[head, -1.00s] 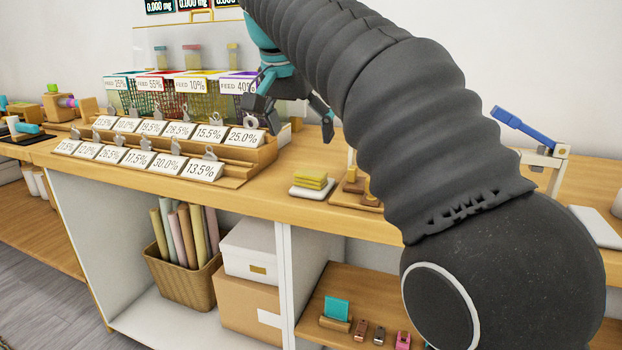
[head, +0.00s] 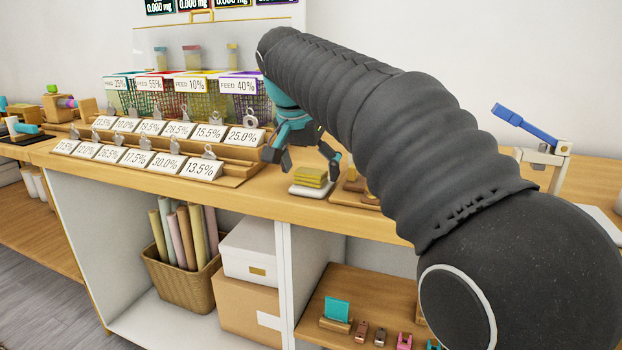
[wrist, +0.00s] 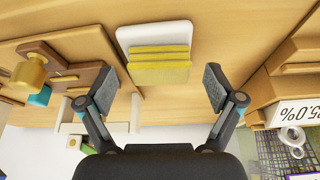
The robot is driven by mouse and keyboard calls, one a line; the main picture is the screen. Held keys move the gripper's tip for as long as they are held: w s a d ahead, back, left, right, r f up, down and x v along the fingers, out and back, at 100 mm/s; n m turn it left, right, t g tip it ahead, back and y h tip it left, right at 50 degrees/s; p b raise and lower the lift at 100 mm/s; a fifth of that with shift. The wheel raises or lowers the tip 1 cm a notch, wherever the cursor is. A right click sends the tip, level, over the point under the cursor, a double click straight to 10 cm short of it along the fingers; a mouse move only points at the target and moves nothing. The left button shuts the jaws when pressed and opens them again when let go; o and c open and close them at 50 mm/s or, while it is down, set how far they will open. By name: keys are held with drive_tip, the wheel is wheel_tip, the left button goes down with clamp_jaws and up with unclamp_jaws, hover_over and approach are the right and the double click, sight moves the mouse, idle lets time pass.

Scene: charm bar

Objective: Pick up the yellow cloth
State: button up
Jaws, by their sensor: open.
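The yellow cloth (head: 312,175) is a folded stack lying on a small white tray (head: 302,191) near the front edge of the wooden counter. It also shows in the wrist view (wrist: 160,68), on the white tray (wrist: 180,30), between and beyond my fingertips. My gripper (head: 300,160) is open and empty, just above and beside the cloth in the head view. In the wrist view my gripper (wrist: 161,90) has its two fingers spread wide, one on each side of the cloth, with no visible contact.
A wooden rack of percentage cards (head: 165,155) stands left of my gripper. A wooden stand with brass-coloured pieces (wrist: 70,75) sits close beside the tray. A blue-handled press (head: 540,145) is farther right. Mesh feed bins (head: 190,100) stand behind the rack.

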sight(311, 171)
drive_tip(key=c, duration=1.2)
drive_tip(key=shift+r, duration=0.15)
drive_tip(key=shift+c, duration=0.2)
wheel_tip(311, 171, up, 4)
drive_tip(key=shift+d+r+p, duration=0.15)
drive_tip(key=shift+r+p, duration=0.1)
drive_tip(key=shift+p, duration=0.4)
drive_tip(key=s+d+r, duration=0.1)
drive_tip(key=d+r, duration=0.5)
drive_tip(key=d, duration=0.5)
drive_tip(key=shift+d, duration=0.15)
drive_tip(key=shift+r, duration=0.1)
